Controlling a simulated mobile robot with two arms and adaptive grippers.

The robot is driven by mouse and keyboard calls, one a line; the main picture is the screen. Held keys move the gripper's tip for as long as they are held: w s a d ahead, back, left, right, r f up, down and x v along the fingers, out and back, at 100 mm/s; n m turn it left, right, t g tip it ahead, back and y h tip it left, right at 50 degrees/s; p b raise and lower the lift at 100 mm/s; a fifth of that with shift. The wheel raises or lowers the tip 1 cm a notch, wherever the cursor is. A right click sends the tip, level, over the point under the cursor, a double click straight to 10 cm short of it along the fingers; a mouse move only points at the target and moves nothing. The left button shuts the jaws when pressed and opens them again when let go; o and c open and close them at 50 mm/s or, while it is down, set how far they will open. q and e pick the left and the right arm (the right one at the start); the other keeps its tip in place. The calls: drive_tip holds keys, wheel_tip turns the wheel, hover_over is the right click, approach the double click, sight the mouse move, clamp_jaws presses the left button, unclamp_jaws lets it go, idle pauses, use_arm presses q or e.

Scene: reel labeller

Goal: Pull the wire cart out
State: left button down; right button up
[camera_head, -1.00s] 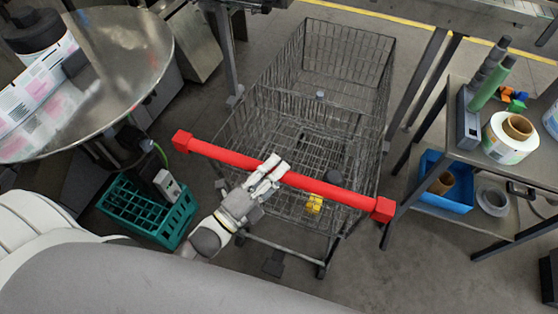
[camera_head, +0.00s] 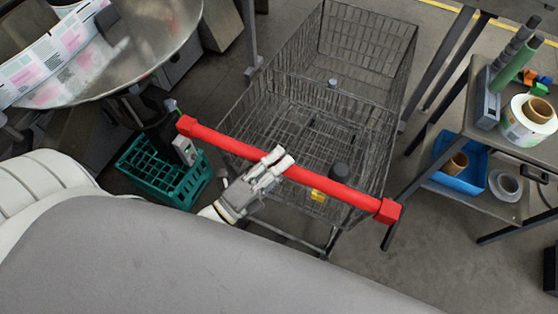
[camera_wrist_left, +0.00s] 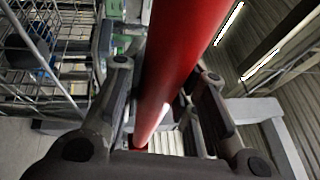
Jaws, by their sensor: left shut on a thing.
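The wire cart (camera_head: 345,60) is a grey mesh basket on a frame, in the middle of the head view. Its red handle bar (camera_head: 325,185) runs across the near end, with a square block at each end. My left gripper (camera_head: 277,160) is shut on the handle bar, left of its middle. In the left wrist view the red bar (camera_wrist_left: 180,50) passes between both fingers (camera_wrist_left: 158,95). A small yellow item (camera_head: 318,195) and a dark round item show low in the cart, by the handle. My right gripper is not in view.
A green crate (camera_head: 165,170) stands on the floor left of the cart. A round metal table (camera_head: 150,50) holds a labelled reel at upper left. A shelf table at right bears a white roll (camera_head: 528,118) and a blue bin (camera_head: 462,165). A table leg stands close to the cart's right side.

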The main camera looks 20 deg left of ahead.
use_arm(q)
drive_tip(key=c, duration=1.1)
unclamp_jaws()
drive_tip(key=shift+c, duration=0.2)
drive_tip(key=v, duration=1.2)
drive_tip(key=shift+f, duration=0.1)
drive_tip(key=s+a+f+n+g+y+b, duration=0.1)
drive_tip(key=a+f+n+g+y, duration=0.2)
drive_tip(key=f+n, duration=0.85)
drive_tip(key=s+f+n+g+y+b, duration=0.15)
drive_tip(key=f+g+y, duration=0.3)
drive_tip(key=f, duration=1.65)
drive_tip(key=s+a+f+n+g+b, duration=0.1)
drive_tip(key=s+f+n+g, duration=0.7)
drive_tip(key=s+f, duration=0.7)
wheel_tip(320, 180, down, 2)
drive_tip(key=shift+s+f+g+y, duration=0.25)
drive_tip(key=shift+g+y, duration=0.2)
drive_tip(key=shift+g, duration=0.4)
